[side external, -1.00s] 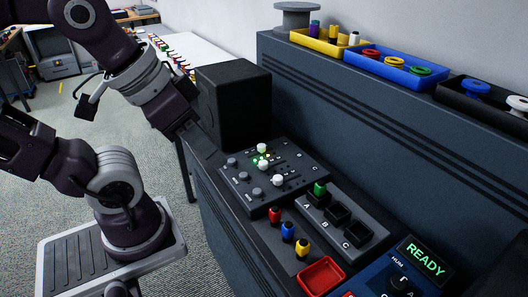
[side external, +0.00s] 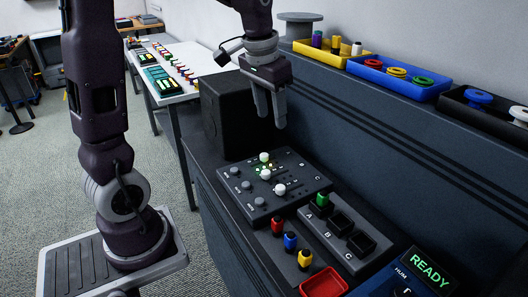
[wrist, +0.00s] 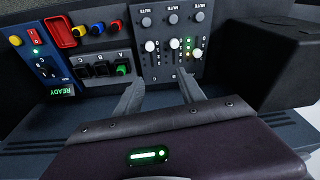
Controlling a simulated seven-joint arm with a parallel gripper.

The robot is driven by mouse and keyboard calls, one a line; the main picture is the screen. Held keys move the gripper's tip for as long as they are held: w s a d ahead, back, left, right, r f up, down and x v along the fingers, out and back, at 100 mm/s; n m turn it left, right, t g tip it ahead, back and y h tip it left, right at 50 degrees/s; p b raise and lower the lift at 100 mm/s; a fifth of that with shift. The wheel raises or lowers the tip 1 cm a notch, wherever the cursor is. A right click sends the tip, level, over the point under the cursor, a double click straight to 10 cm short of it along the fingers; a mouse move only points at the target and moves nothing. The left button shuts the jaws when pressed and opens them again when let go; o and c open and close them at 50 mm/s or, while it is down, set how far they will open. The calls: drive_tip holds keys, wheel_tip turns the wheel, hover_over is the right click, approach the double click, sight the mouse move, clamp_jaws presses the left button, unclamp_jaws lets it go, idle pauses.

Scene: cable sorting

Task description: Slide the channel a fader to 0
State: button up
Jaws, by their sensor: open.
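The dark mixer panel (side external: 300,177) carries three white fader knobs: a far one (side external: 264,157), a middle one (side external: 265,174) and a near one (side external: 280,189). They also show in the wrist view, at left (wrist: 150,46), middle (wrist: 175,44) and right (wrist: 197,53). The channel letters are too small to tell which fader is A. Green lights glow beside the far and middle knobs. My gripper (side external: 273,121) is open and empty, pointing down above the panel's back side, clear of the knobs. In the wrist view its fingers (wrist: 161,80) stand apart, below the faders.
Grey mute knobs (side external: 247,185) line the panel's front side. A black speaker box (side external: 232,115) stands close to my gripper. A block of A, B, C slots (side external: 337,230), colored plugs (side external: 290,240) and a red tray (side external: 324,284) lie nearer. A raised back ledge (side external: 420,130) holds several bins.

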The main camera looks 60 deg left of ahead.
drive_tip(key=w+a+f+g, duration=0.1)
drive_tip(key=w+a+f, duration=0.3)
drive_tip(key=a+f, duration=0.15)
drive_tip(key=n+g, duration=0.1)
hover_over(264, 154)
drive_tip(key=shift+h, duration=0.4)
drive_tip(key=f, duration=0.8)
drive_tip(key=shift+s+d, duration=0.1)
drive_tip(key=shift+d, duration=0.1)
wheel_tip(264, 154, down, 8)
drive_tip(key=shift+a+r, duration=0.1)
drive_tip(key=shift+r, duration=0.15)
drive_tip(key=shift+c, duration=0.5)
clamp_jaws()
